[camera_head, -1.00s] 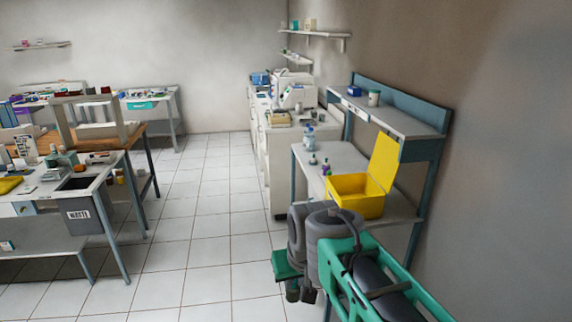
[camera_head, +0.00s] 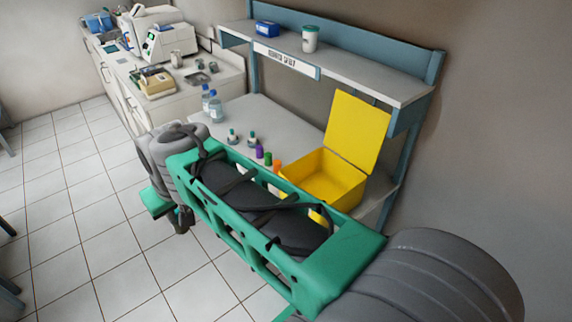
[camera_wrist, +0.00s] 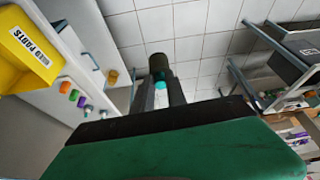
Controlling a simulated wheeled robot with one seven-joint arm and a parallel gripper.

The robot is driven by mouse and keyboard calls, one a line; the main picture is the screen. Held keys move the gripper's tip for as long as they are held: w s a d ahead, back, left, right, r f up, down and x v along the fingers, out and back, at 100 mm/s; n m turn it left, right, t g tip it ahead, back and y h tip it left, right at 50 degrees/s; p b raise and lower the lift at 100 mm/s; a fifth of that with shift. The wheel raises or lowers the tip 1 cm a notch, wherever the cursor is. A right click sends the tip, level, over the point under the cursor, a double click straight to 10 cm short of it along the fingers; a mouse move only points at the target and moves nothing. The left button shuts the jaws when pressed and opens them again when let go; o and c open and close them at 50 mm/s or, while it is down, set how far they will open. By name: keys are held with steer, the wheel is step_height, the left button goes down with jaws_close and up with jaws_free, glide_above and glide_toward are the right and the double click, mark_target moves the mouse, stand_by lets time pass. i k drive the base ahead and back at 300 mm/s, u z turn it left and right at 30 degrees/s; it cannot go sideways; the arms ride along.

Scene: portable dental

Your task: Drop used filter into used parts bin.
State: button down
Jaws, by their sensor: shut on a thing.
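The yellow used parts bin (camera_head: 314,190) stands with its lid raised on the bench's lower top in the head view. In the wrist view its labelled side (camera_wrist: 32,50) shows at the upper left. My gripper (camera_wrist: 160,84) is shut on a small piece, which I take to be the used filter (camera_wrist: 158,63). It has a dark round end, with teal and white parts between the fingers. The gripper and filter are to the side of the bin, apart from it. In the head view my arm hides the filter and part of the bench front.
Small coloured-cap bottles (camera_head: 268,159) stand just left of the bin, with clear bottles (camera_head: 215,106) farther back. An upper shelf (camera_head: 350,70) with a white cup (camera_head: 310,39) overhangs the bench. Open tiled floor (camera_head: 75,215) lies to the left.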

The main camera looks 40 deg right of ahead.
mark_target(327, 198)
steer(key=i, duration=1.45)
steer(key=z, duration=1.05)
